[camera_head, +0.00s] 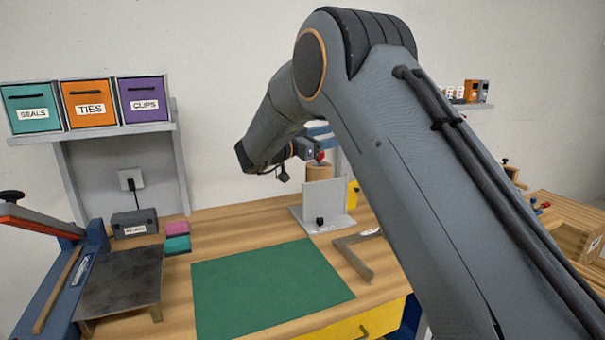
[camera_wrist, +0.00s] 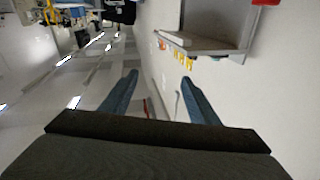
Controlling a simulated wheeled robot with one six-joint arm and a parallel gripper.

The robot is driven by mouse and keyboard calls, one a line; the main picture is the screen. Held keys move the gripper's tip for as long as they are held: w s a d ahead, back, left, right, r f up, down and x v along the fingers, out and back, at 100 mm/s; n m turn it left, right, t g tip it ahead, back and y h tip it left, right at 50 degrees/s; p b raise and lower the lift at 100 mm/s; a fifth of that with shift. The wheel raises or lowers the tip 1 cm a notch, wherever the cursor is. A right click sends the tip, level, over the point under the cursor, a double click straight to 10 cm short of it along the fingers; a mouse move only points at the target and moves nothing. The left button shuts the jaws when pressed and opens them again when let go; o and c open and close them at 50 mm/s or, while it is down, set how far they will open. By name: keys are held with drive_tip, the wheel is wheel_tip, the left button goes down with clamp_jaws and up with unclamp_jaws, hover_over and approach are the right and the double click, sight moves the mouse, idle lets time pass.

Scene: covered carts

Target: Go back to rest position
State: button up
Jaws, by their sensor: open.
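My gripper (camera_wrist: 160,77) shows in the wrist view with its two blue fingers spread apart. Nothing is between them. In the head view my arm rises from the lower right, bends at the top and comes down over the back of the bench. My gripper's fingers cannot be made out there, as the arm covers that area. In the wrist view the fingers point out toward the wall and room, clear of any surface.
The wooden bench holds a green mat (camera_head: 265,287), a dark plate (camera_head: 120,278), a grey stand (camera_head: 324,203) and a metal square (camera_head: 352,258). Three labelled bins, with CLIPS (camera_head: 144,99) at the right, sit on a wall shelf (camera_head: 100,132). A wall shelf (camera_wrist: 205,45) shows in the wrist view.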

drive_tip(key=w+d+f+n+t+y+b, duration=0.2)
drive_tip(key=w+f+n+t+y+b, duration=0.15)
drive_tip(key=f+n+y, duration=0.5)
drive_tip(key=s+f+n+g+y+b, duration=0.1)
drive_tip(key=s+f+n+g+y, duration=0.2)
drive_tip(key=s+f+y, duration=0.5)
drive_tip(key=s+d+f+g, duration=0.1)
drive_tip(key=s+f+g, duration=0.1)
drive_tip(key=s+f, duration=0.2)
drive_tip(key=s+d+f+g+b, duration=0.1)
drive_tip(key=s+f, duration=0.3)
drive_tip(key=s, duration=0.5)
drive_tip(key=s+d+f+n+g+b, duration=0.1)
drive_tip(key=s+d+f+g, duration=0.1)
drive_tip(key=s, duration=0.5)
drive_tip(key=shift+s+f+g, duration=0.2)
drive_tip(key=shift+f+g, duration=0.35)
drive_tip(key=shift+f, duration=0.85)
drive_tip(key=s+d+f+g, duration=0.2)
drive_tip(key=s, duration=0.6)
drive_tip(key=s+d+f+g+h+b, duration=0.1)
drive_tip(key=s+d+f+g, duration=0.2)
drive_tip(key=s, duration=0.6)
drive_tip(key=shift+s, duration=0.2)
